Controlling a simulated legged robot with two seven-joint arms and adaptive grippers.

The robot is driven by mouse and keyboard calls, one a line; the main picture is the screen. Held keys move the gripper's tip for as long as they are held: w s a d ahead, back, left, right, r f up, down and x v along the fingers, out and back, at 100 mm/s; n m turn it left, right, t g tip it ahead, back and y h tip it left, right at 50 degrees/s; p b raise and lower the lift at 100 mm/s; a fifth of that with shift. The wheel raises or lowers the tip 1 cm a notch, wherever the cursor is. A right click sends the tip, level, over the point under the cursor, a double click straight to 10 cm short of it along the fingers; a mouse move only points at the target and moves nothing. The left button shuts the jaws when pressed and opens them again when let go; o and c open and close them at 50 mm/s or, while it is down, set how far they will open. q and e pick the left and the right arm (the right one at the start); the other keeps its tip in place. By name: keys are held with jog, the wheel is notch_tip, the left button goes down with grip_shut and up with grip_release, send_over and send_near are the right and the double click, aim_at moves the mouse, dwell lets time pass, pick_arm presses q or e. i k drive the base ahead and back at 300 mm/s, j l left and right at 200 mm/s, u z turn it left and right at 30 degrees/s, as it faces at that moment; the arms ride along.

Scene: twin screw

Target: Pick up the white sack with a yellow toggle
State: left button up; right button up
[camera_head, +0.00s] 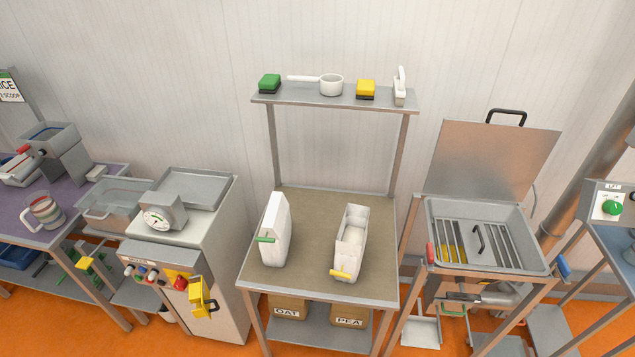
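Two white sacks stand on the table (310,277) in the middle. The sack with a yellow toggle (351,243) is on the right side of the tabletop. It stands upright with its top open and pale contents visible inside, and its yellow toggle (341,274) is low at the front. The other white sack (277,228), on the left, has a green toggle (265,239) and looks closed at the top. Neither of my grippers shows in the head view.
A shelf (350,98) above the table holds a green block (270,83), a white pan (331,85), a yellow block (366,89) and a white brush-like tool (400,87). A scale cabinet (190,240) stands left, an open-lidded metal basin (482,237) right. Bare tabletop separates the sacks.

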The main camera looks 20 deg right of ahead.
aim_at(351, 241)
jog(key=z, duration=2)
jog(key=i+u, duration=0.1)
jog(key=u, duration=0.3)
jog(key=i+l+u, duration=0.1)
jog(key=u, duration=0.35)
jog(key=i+l+u, duration=0.1)
jog(key=u, duration=0.3)
jog(key=l+u, duration=0.2)
jog(key=u, duration=0.2)
